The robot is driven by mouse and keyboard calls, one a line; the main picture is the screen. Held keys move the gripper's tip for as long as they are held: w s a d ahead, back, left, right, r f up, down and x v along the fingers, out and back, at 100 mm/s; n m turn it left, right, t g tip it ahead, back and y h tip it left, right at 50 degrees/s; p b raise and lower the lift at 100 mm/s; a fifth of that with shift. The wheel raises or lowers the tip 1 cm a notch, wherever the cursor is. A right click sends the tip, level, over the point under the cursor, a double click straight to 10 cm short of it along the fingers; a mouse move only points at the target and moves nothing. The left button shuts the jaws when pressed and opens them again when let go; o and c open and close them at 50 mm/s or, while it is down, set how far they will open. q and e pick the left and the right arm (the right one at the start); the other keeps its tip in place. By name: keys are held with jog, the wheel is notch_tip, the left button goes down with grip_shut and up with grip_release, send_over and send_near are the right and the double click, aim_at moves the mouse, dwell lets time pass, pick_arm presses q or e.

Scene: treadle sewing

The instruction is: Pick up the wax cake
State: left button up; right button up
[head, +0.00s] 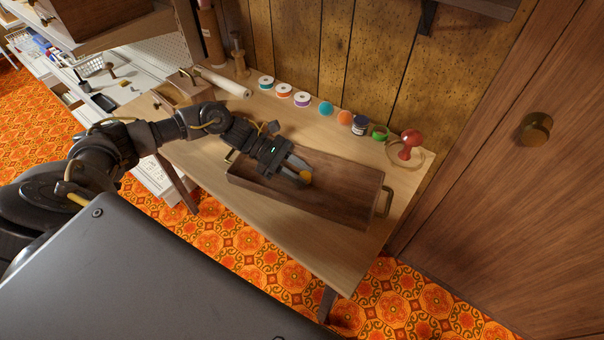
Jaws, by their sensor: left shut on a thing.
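The wax cake (306,177) is a small yellow-orange piece. My left gripper (300,170) is shut on it, with the cake at its fingertips. The gripper and cake are over the inside of a long wooden tray (345,217) with metal handles at its ends. I cannot tell whether the cake touches the tray's floor. My right gripper is not in view.
The tray sits on a light wooden table (218,170). Several colored spools, a dark jar (360,125), a green roll (379,132) and a red-knobbed thing (411,140) line the back edge. A wooden door (500,170) stands at right.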

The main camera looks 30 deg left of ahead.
pick_arm(q)
jog(key=shift+r+b, duration=0.3)
jog(key=shift+r, duration=0.2)
jog(key=s+a+r+b, duration=0.4)
jog(key=s+a+r, duration=0.5)
jog(key=r, duration=0.3)
jog(key=shift+s+a, duration=0.3)
jog(key=shift+a, duration=0.3)
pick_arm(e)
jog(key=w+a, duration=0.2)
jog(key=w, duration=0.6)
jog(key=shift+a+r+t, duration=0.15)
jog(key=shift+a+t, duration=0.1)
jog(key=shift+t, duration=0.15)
